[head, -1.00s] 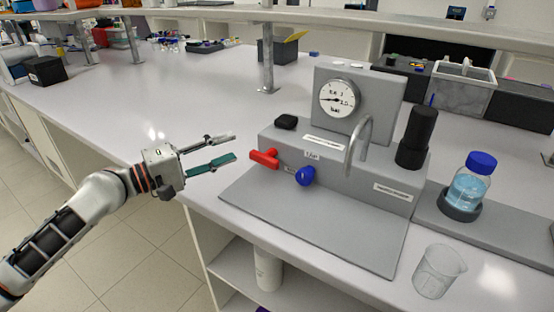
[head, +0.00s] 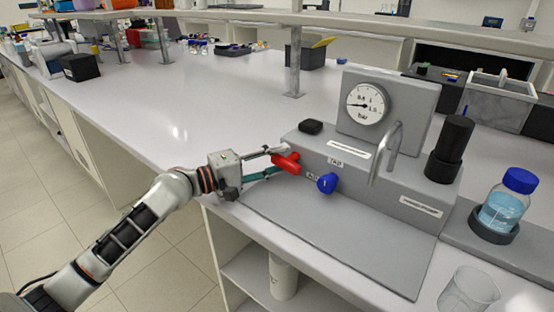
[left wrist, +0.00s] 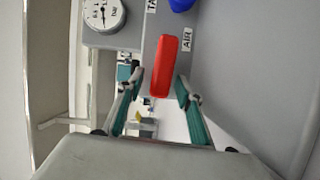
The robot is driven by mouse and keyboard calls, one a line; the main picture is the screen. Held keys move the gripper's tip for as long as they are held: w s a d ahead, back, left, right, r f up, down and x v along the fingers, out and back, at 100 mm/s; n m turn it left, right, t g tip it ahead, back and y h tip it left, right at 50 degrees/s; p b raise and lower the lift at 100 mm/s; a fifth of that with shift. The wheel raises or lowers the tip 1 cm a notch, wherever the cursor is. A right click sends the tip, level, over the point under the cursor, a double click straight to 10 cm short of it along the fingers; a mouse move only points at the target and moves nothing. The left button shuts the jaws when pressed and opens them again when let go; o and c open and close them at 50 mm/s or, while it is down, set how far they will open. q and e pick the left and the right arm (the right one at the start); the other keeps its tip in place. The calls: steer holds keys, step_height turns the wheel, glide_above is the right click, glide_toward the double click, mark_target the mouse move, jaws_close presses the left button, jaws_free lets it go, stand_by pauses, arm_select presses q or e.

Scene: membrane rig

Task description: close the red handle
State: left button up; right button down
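The red handle (head: 286,163) sits on the front of the grey rig (head: 395,198), left of a blue knob (head: 327,183). My left gripper (head: 274,163) is right at the red handle, with its fingers apart. In the left wrist view the red handle (left wrist: 164,66) lies lengthwise between the two open teal-padded fingers (left wrist: 158,84), with gaps at both sides. I cannot tell whether a finger touches it. An AIR label (left wrist: 187,40) is beside it. My right gripper is not in view.
A gauge (head: 368,104) and a curved metal spout (head: 385,155) stand on the rig. A black cylinder (head: 450,148), a blue-capped bottle (head: 505,205) and a glass beaker (head: 468,290) are to the right. The bench (head: 190,120) at left is mostly clear.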

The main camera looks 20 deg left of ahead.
arm_select(q)
jaws_close()
